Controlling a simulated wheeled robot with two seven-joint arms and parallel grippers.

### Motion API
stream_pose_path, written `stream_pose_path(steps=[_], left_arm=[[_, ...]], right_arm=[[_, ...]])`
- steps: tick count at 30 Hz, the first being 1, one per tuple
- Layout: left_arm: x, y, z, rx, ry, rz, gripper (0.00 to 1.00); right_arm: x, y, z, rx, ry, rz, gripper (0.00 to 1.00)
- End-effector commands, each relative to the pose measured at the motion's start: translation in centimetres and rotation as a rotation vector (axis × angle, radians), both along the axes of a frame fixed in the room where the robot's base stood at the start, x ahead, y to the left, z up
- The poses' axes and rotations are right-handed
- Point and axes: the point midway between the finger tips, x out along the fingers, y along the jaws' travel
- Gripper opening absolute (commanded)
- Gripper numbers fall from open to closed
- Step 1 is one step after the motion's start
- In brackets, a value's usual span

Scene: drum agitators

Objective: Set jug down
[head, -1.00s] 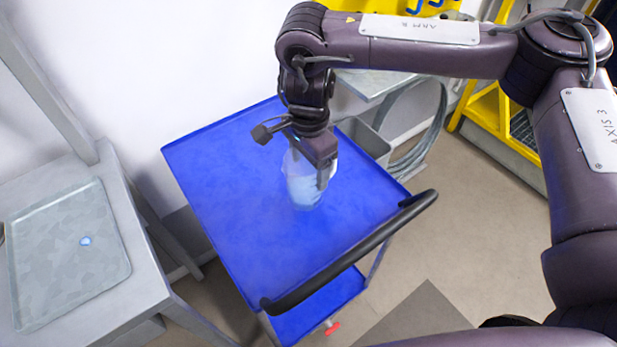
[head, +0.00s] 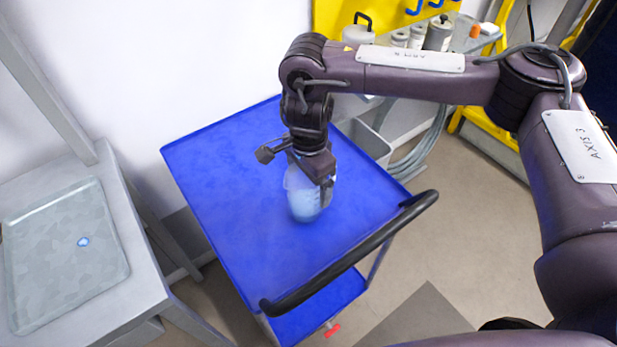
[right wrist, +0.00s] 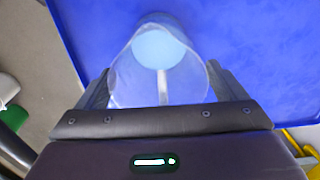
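The jug (head: 303,205) is a clear, see-through vessel with pale blue-white contents, upright over the middle of the blue cart top (head: 225,180). I cannot tell whether its base touches the surface. My right gripper (head: 318,184) comes down from above, with its fingers at the jug's upper part. In the right wrist view the jug (right wrist: 155,50) sits between the two fingers of the right gripper (right wrist: 160,88), which appear closed against its sides. The fingers hide part of the jug. My left gripper is not in view.
The cart top is otherwise bare, with a black handle bar (head: 350,262) along its near right side. A grey table with a metal tray (head: 65,265) stands at the left. A grey bin (head: 368,140) is behind the cart. Bottles and cans (head: 418,37) stand on a shelf at the back.

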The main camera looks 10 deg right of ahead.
Motion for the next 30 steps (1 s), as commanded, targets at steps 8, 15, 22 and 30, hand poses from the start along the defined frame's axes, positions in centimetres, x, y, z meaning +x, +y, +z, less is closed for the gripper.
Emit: stream_pose_path(steps=[8,15,22,30], left_arm=[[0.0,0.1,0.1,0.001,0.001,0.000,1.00],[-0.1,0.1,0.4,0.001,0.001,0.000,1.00],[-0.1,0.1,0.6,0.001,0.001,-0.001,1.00],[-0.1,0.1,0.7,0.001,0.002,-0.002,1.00]], right_arm=[[0.0,0.0,0.1,0.000,0.000,0.000,0.92],[0.2,0.0,2.7,-0.001,-0.007,0.003,0.92],[0.1,0.0,7.6,-0.001,-0.007,0.003,0.92],[0.1,0.0,11.6,0.000,-0.002,0.000,0.92]])
